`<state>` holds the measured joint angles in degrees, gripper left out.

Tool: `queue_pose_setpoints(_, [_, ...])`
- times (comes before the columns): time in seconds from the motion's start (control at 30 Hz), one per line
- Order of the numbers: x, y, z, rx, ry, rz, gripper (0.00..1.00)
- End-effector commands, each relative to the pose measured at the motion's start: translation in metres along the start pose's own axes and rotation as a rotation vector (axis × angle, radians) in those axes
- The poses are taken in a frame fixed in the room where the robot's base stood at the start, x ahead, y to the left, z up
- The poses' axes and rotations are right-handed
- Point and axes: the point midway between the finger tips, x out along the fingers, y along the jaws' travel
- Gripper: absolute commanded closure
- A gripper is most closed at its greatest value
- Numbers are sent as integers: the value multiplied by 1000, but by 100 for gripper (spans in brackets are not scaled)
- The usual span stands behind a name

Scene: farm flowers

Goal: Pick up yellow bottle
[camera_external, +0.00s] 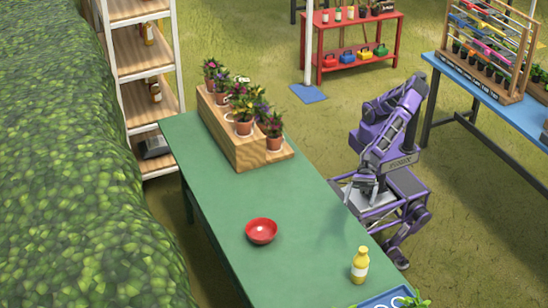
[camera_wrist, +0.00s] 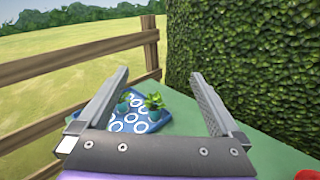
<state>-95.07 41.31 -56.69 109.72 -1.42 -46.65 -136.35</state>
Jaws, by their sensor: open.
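The yellow bottle (camera_external: 360,265), with a pale label, stands upright on the green table (camera_external: 290,225), near its right edge in the external view. I cannot make it out clearly in the wrist view; a small pale patch shows beside the left finger. My gripper (camera_external: 352,192) is over or near the table's right edge, farther back than the bottle and apart from it. In the wrist view my gripper (camera_wrist: 160,76) has its two fingers wide apart with nothing held between them.
A red bowl (camera_external: 262,231) sits left of the bottle. A blue tray with white rings (camera_wrist: 152,126) holds small potted plants (camera_wrist: 154,101) at the table's near end. A wooden stepped stand (camera_external: 215,118) bears potted flowers behind. A hedge (camera_external: 70,170) borders the left.

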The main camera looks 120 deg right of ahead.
Motion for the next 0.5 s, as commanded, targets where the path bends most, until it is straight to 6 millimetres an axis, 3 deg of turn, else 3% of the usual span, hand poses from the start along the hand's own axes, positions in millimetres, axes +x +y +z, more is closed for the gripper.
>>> queue_pose_setpoints(0.03, [-12,6,-54,-34,93,2,0])
queue_pose_setpoints(0.1, [-31,10,-111,-77,201,6,0])
queue_pose_setpoints(0.2, [-57,13,-168,-125,314,11,0])
queue_pose_setpoints(0.3, [-74,13,-200,-154,380,14,0])
queue_pose_setpoints(0.37, [-77,13,-209,-162,399,14,0])
queue_pose_setpoints(0.5, [-63,12,-219,-167,405,15,0])
